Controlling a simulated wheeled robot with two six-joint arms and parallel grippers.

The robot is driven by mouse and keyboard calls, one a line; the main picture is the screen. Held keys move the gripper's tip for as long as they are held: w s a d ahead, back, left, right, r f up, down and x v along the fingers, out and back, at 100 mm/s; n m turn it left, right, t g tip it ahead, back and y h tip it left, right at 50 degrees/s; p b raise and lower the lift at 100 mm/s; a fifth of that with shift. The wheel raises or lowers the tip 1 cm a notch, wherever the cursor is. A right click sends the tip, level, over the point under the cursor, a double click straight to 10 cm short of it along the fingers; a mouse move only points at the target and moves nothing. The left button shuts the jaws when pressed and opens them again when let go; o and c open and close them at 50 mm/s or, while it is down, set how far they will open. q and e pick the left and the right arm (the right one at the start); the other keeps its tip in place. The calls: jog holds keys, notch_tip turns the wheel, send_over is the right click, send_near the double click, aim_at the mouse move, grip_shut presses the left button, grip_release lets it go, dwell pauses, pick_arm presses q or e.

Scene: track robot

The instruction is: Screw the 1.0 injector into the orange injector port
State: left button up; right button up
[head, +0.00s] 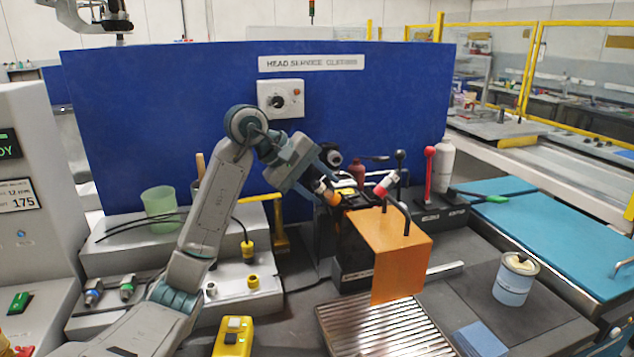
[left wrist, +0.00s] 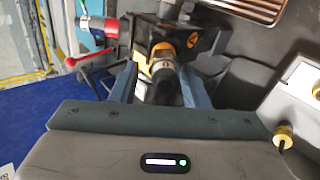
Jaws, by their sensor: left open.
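My left gripper (head: 328,180) is open at the top of the black head block (head: 353,250). In the left wrist view its two blue-grey fingers (left wrist: 160,88) stand on either side of a dark and silver cylinder with an orange-yellow ring (left wrist: 163,66). I take this to be the injector at the orange port; no size marking is legible. Orange also shows beside the fingertips in the head view (head: 333,198). The fingers partly hide the joint, so I cannot tell how deep the cylinder sits. My right gripper is not in view.
A red-and-white cylinder (head: 386,184) sits beside it on the block. An orange cover (head: 402,255) hangs over the block's front. Blue-ended (head: 93,291) and green-ended (head: 127,287) parts lie at left. A red-handled lever (head: 430,165) stands behind right.

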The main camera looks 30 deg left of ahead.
pick_arm(q)
jog(key=n+p, duration=0.1)
jog(key=n, duration=0.4)
jog(key=shift+s+a+f+p, duration=0.1)
jog(key=shift+s+a+p, duration=0.05)
jog(key=shift+p, duration=0.2)
jog(key=n, duration=0.2)
jog(key=shift+s+f+n, duration=0.1)
jog(key=shift+f+n, duration=0.1)
jog(key=shift+n, duration=0.2)
jog(key=shift+p, duration=0.35)
jog(key=shift+n+p, duration=0.3)
jog(key=shift+n, duration=0.4)
jog(key=n, duration=0.1)
jog(key=n+p, duration=0.1)
jog(key=n, duration=0.1)
jog(key=shift+s+n+p, duration=0.2)
jog(key=shift+n+p, duration=0.1)
jog(key=n+p, duration=0.1)
jog(key=n, duration=0.1)
jog(key=n+p, duration=0.1)
jog(key=n, duration=0.1)
jog(key=shift+s+n, duration=0.2)
jog(key=shift+n, duration=0.1)
jog(key=shift+d+f+n+p, duration=0.1)
jog(key=shift+d+n+p, duration=0.15)
jog(key=shift+n, duration=0.65)
jog(key=shift+s+f+n, duration=0.1)
jog(key=shift+n, duration=0.2)
